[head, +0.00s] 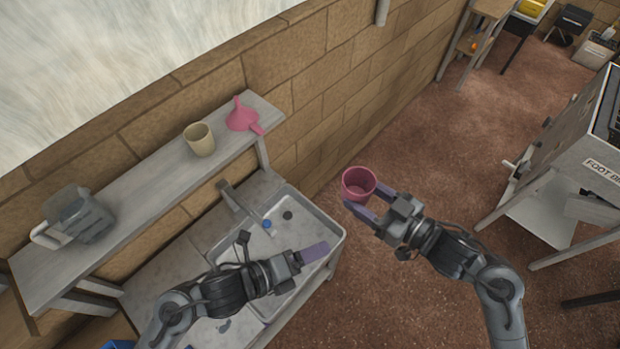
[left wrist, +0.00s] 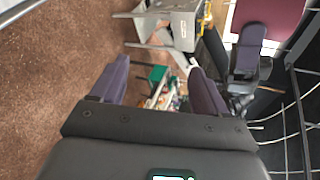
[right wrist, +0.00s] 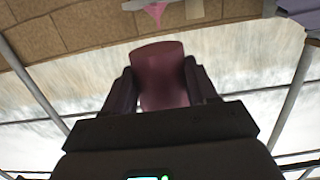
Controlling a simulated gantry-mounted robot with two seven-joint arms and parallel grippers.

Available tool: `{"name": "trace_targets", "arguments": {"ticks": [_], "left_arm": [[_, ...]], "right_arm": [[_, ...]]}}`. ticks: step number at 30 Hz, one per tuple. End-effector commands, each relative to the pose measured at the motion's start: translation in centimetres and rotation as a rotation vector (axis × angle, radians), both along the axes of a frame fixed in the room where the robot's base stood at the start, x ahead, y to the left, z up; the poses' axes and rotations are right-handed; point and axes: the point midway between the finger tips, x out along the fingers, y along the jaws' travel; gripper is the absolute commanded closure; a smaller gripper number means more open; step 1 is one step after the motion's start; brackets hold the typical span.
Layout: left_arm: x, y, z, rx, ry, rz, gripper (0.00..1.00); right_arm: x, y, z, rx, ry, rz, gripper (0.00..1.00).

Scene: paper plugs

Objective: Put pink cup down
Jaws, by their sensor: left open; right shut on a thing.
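A pink cup (head: 358,184) is held between the purple fingers of my right gripper (head: 369,203), to the right of the sink in the head view. It also fills the space between the fingers in the right wrist view (right wrist: 163,76). The right gripper is shut on it, and its open top shows in the head view. My left gripper (head: 314,253) is over the sink's right part and empty. In the left wrist view its two fingers (left wrist: 155,88) stand apart with nothing between them.
A grey shelf (head: 150,165) on the brick wall holds a beige cup (head: 200,140), a pink funnel (head: 242,116) and a grey jug (head: 78,215). Below is a metal sink (head: 322,222) with a tap (head: 238,200). A machine (head: 570,150) stands at the right, with brown floor between.

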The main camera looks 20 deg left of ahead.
Motion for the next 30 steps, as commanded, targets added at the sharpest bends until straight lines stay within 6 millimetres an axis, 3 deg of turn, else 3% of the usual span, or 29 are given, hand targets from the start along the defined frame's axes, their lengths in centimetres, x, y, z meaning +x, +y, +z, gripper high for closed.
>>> {"name": "trace_targets", "arguments": {"ticks": [3, 6, 12, 21, 25, 30], "left_arm": [[0.3, -2.4, 3.0, 0.151, -0.323, -0.336, 0.25], [0.2, -3.1, 4.7, 0.252, -0.524, -0.549, 0.25], [1.7, -1.7, 7.5, 0.421, -0.742, -0.797, 0.25], [6.5, 1.3, 13.4, 0.633, -0.881, -0.817, 0.25], [7.5, 1.8, 15.4, 0.674, -0.924, -0.803, 0.25], [8.2, 1.5, 16.5, 0.688, -0.951, -0.792, 0.25]], "right_arm": [[0.0, 0.0, 0.0, 0.000, 0.000, 0.000, 0.82], [0.0, 0.0, 0.0, 0.000, 0.000, 0.000, 0.82], [0.0, 0.0, 0.0, 0.000, 0.000, 0.000, 0.82], [0.0, 0.0, 0.0, 0.000, 0.000, 0.000, 0.82], [0.0, 0.0, 0.0, 0.000, 0.000, 0.000, 0.82], [0.0, 0.0, 0.0, 0.000, 0.000, 0.000, 0.82]]}}
